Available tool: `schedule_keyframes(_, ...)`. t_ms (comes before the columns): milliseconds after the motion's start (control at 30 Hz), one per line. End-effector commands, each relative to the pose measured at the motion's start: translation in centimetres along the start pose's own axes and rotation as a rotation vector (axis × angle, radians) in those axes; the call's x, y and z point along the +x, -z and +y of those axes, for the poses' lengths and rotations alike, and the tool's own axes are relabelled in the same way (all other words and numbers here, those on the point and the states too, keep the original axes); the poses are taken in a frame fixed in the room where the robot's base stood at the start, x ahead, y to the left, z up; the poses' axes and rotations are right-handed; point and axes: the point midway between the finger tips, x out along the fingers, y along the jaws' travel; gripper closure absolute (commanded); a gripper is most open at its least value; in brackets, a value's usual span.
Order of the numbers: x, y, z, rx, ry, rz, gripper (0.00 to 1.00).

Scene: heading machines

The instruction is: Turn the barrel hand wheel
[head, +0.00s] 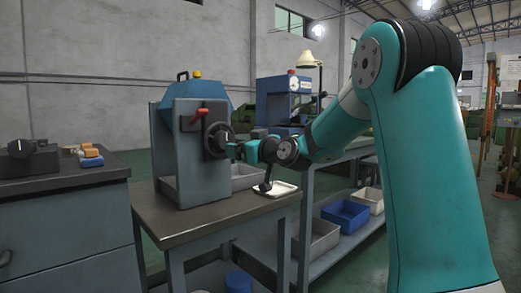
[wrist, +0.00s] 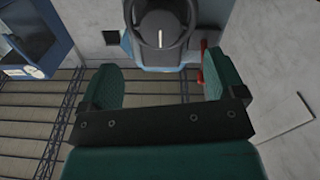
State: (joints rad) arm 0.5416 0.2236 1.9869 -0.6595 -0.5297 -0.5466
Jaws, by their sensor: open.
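The dark round hand wheel (head: 217,140) is on the front face of a grey-blue machine (head: 190,160) standing on a bench. In the wrist view the wheel (wrist: 160,22) is at the top centre, with a short white mark on its hub. My gripper (head: 236,150) is just to the right of the wheel in the head view. In the wrist view my gripper (wrist: 158,65) is open, its two green fingers apart with nothing between them. The wheel lies beyond the fingertips, roughly centred between them. The head view does not clearly show the gap to the wheel.
A red lever (head: 198,115) sticks out above the wheel, and a red part (wrist: 203,62) shows near the right finger. A cabinet (head: 65,220) stands left.

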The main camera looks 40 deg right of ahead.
Motion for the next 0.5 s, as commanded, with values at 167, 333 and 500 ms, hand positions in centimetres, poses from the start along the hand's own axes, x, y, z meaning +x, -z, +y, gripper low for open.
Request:
schedule_keyframes(167,-4.0,-0.1,0.1,0.001,-0.004,-0.001,0.12)
schedule_keyframes(333,-6.1,-0.1,0.1,0.001,-0.003,-0.001,0.12)
schedule_keyframes(500,-6.8,-0.1,0.0,-0.001,-0.001,0.000,0.12)
